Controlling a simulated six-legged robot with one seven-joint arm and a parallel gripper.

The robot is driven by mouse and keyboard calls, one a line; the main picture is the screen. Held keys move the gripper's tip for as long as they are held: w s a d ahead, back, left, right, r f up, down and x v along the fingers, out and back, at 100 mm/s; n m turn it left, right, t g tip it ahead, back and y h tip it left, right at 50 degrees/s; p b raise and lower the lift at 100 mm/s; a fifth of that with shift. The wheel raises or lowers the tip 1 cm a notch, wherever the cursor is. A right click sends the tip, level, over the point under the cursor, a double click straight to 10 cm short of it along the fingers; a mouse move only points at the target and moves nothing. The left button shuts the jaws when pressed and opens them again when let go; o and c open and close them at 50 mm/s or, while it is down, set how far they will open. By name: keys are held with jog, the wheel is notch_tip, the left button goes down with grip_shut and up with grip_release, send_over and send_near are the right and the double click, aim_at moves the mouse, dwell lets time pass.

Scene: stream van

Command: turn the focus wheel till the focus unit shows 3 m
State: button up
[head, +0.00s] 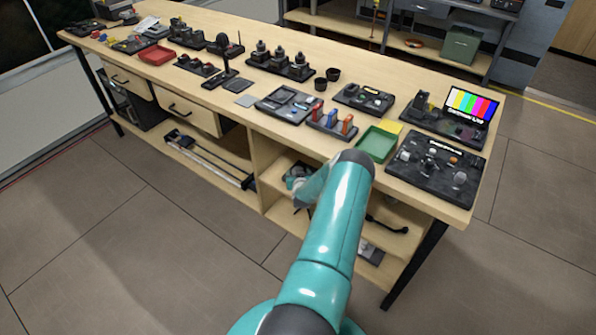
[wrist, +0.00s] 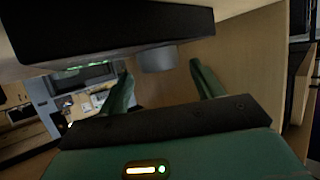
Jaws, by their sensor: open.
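In the wrist view my gripper (wrist: 160,69) is open, with one green finger on each side. A short grey round cylinder (wrist: 157,60) shows between the fingertips, under a large dark block (wrist: 110,28). It may be the focus wheel on its unit, but I cannot tell for sure. I see no clear contact between the fingers and the cylinder. No distance reading is legible in either view. In the head view my arm reaches down to the open shelf at the bench's front, and its end is mostly hidden.
The wooden bench (head: 370,60) carries several black device panels. A green tray (head: 377,143), a panel with knobs (head: 436,165) and a colour-bar screen (head: 470,106) stand at its right end. A red tray (head: 156,55) lies farther left. The floor in front is clear.

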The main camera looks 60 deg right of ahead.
jog(key=shift+x, duration=1.75)
jog(key=c, duration=1)
jog(key=shift+w+a+f+m+g, duration=0.15)
jog(key=shift+a+f+m+g, duration=0.1)
jog(key=shift+m+g, duration=0.2)
jog(key=shift+d+r+m+g+h, duration=0.1)
jog(key=shift+m+g+h, duration=0.35)
jog(key=shift+m+g, duration=0.65)
jog(key=shift+d+m+g+h, duration=0.1)
jog(key=shift+m+g+h, duration=0.35)
jog(key=shift+m+g, duration=0.55)
jog(key=shift+g, duration=0.25)
jog(key=o, duration=1)
jog(key=shift+r, duration=0.1)
